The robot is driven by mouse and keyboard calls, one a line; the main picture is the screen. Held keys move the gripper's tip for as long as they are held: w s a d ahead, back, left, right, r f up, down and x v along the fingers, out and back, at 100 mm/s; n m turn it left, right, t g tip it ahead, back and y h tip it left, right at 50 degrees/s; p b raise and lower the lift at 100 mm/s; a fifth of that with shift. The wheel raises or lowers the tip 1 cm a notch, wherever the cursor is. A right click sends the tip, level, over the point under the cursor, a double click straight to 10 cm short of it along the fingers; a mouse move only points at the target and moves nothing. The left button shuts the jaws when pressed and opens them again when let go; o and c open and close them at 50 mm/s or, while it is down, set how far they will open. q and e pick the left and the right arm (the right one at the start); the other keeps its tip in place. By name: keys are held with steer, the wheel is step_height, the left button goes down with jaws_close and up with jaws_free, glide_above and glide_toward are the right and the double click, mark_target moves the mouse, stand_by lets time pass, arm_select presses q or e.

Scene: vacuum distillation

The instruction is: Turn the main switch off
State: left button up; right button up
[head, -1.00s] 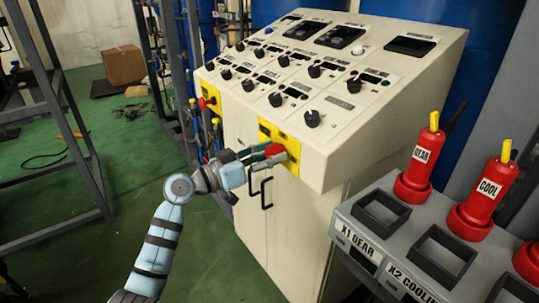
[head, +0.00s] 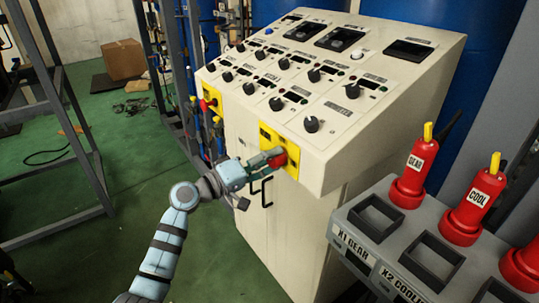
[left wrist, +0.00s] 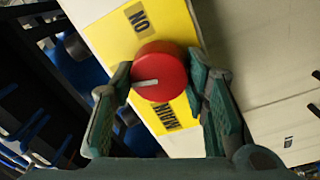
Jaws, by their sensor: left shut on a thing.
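The main switch is a round red knob (head: 276,157) on a yellow plate (head: 291,155) on the front of the cream control cabinet. My left gripper (head: 270,159) reaches it from the left and is shut on it. In the left wrist view the red knob (left wrist: 160,70) sits between the two green fingers, one on each side. Its white mark lies almost level in that picture and points left. The yellow plate (left wrist: 175,25) there bears dark lettering above and below the knob, partly hidden. My right gripper is not in view.
The sloped panel above carries several black knobs (head: 311,124). A second red knob on a yellow plate (head: 210,101) is at the cabinet's left. A black door handle (head: 266,192) is just below my gripper. A grey rack (head: 345,215) with red units stands at the right.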

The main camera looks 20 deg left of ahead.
arm_select(q)
steer(key=shift+n+p, duration=0.55)
steer(key=shift+n, duration=0.75)
steer(key=o, duration=1.1)
steer(key=shift+o, duration=0.2)
steer(key=shift+a, duration=0.1)
steer(key=v, duration=1.1)
steer(key=shift+s+a+f, duration=0.15)
steer(key=shift+s+a, duration=0.05)
steer(key=shift+s, duration=0.15)
